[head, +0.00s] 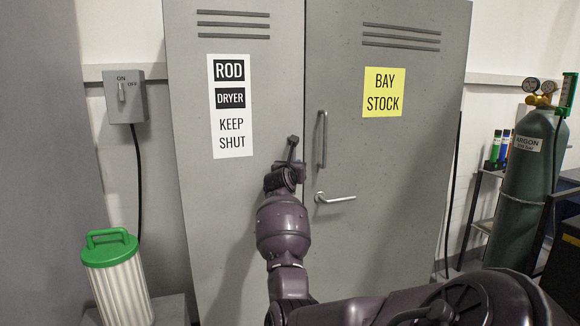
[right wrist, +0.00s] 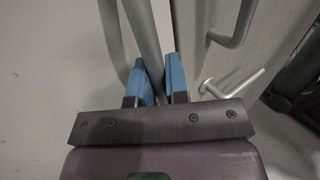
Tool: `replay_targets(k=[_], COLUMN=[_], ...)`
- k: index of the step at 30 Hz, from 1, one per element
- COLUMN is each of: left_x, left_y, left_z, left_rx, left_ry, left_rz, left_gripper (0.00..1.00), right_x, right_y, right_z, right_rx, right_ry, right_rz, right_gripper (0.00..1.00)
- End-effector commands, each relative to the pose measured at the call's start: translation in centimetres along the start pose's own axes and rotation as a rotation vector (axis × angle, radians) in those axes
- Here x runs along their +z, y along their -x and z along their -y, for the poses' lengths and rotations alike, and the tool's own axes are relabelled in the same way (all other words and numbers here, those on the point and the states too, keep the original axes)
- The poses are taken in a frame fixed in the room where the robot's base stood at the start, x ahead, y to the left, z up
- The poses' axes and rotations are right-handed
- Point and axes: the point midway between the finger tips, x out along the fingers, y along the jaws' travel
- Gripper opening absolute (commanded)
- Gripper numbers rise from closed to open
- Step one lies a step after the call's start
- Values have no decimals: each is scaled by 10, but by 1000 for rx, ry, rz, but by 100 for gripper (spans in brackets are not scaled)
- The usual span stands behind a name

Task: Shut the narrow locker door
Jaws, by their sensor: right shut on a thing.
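The narrow locker door (head: 234,190) is the grey left leaf, with a white "ROD DRYER KEEP SHUT" sign (head: 231,106). In the head view its right edge runs along the seam beside the wide door; I cannot tell whether it is flush. My right gripper (head: 290,168) is at this edge, largely hidden by its own wrist. In the right wrist view its blue fingers (right wrist: 159,75) are shut on the narrow door's grey bar handle (right wrist: 142,38), one finger on each side. My left gripper is not in view.
The wide door (head: 400,150) has a yellow "BAY STOCK" sign, a bar handle (head: 322,140) and a lever (head: 336,199) close to my right gripper. A switch box (head: 125,97) and green-lidded canister (head: 115,275) stand left. A gas cylinder (head: 522,190) stands right.

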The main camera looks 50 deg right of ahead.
Motion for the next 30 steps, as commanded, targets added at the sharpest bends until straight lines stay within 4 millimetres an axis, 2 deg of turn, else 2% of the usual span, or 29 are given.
replay_targets(k=[12, 13, 17, 26, 30], left_x=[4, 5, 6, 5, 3], left_y=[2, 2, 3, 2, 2], left_z=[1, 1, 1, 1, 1], left_rx=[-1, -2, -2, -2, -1], left_ry=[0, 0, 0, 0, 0], left_rz=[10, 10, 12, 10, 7], left_gripper=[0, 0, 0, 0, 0], right_x=[4, 4, 3, 2, 2], right_y=[-2, -2, -2, -1, 7], right_z=[0, 0, 0, 0, 0], right_rx=[1, 1, 0, 0, 0], right_ry=[-2, -3, -2, -1, -1], right_rz=[5, 5, 4, 2, 3], right_gripper=[0, 18, 38, 38, 38])
